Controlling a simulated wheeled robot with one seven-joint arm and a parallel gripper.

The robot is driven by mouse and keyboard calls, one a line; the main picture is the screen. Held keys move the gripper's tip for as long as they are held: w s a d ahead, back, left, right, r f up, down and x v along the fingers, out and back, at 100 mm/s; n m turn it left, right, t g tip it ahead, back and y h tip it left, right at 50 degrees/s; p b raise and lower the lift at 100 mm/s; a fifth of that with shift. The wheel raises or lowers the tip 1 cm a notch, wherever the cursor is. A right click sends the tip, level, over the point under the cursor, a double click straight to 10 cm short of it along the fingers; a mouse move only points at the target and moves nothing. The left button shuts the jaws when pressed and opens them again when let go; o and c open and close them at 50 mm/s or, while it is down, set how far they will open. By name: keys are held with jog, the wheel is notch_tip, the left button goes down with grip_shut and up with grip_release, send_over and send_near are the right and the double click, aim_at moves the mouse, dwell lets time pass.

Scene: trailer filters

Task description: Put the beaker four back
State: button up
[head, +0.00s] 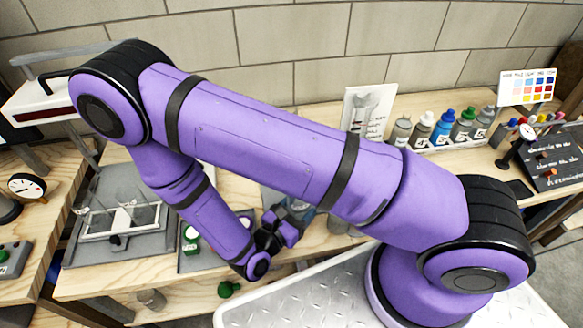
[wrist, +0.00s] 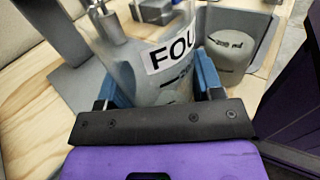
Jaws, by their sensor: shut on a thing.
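The beaker (wrist: 150,75) is clear glass with a white label, of which "FOU" can be read in the wrist view. My gripper (wrist: 161,82) is shut on it, with a blue finger pad on each side. The beaker looks tilted in the wrist view, and its lower part is hidden behind the gripper's dark bar. In the head view my gripper (head: 285,224) is low over the wooden bench, and only a small greyish part of the beaker (head: 298,207) shows. I cannot tell whether the beaker touches the bench.
A grey lidded-looking container (wrist: 231,52) with writing stands close right of the beaker. Grey upright parts stand around it. In the head view, several bottles (head: 443,128) stand behind on the right, a sign (head: 368,108) leans near the wall, and a green object (head: 229,289) lies in front.

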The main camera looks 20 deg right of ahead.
jog(key=w+d, duration=0.1)
jog(key=w, duration=0.7)
jog(key=w+d, duration=0.1)
jog(key=w, duration=0.4)
jog(key=shift+w+d, duration=0.1)
jog(key=shift+d, duration=0.25)
jog(key=w, duration=0.3)
jog(key=shift+w+d, duration=0.3)
jog(key=shift+d, duration=0.1)
jog(key=shift+w+f, duration=0.25)
jog(key=shift+f, duration=0.45)
jog(key=shift+f, duration=0.1)
jog(key=o, duration=1)
